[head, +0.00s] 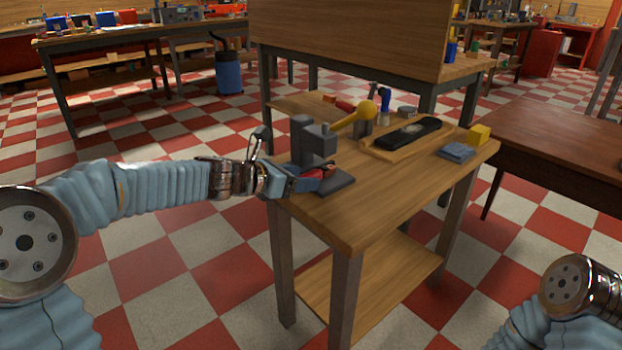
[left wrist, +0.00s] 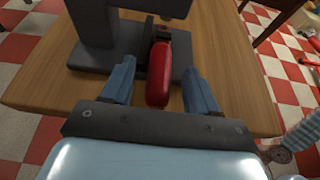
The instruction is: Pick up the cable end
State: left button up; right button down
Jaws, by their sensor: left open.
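A red, rounded, elongated piece (left wrist: 170,72) lies at the grey stand's base; I cannot tell for sure whether it is the cable end. It shows small and red in the head view (head: 327,171). My left gripper (head: 300,181) is at the table's near left corner. In the left wrist view its blue fingers (left wrist: 160,68) are open, one on each side of the red piece, with gaps visible. The grey stand (head: 315,146) has an upright block and a flat base. My right gripper is out of view; only part of that arm shows.
A brown table (head: 560,145) stands at right.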

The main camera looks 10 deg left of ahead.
pick_arm(q)
grip_shut()
jog(key=shift+r, duration=0.1)
